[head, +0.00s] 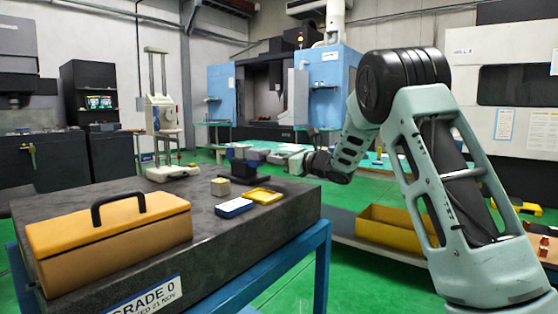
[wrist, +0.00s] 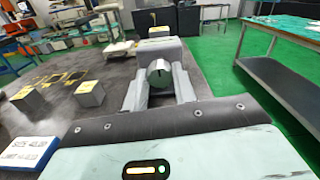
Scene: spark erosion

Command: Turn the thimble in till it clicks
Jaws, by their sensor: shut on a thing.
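The thimble (wrist: 159,73) shows in the wrist view as a grey round end with a dark line on it, between the two fingers of my gripper (wrist: 158,85). The fingers are shut on it from both sides. Beyond it a grey body with a pale label (wrist: 159,32) hides most of the measuring tool. In the head view my gripper (head: 278,157) reaches in from the right to a small dark stand with a blue part (head: 240,165) on the dark stone table. The thimble is too small and covered to make out there, and its scale cannot be read.
On the stone table (head: 95,293) are an orange case with a black handle (head: 110,235), a small metal block (head: 220,187), a blue-and-white box (head: 233,207), a yellow tray (head: 264,196) and a tall height gauge (head: 160,115). A yellow bin (head: 390,232) stands right of the table.

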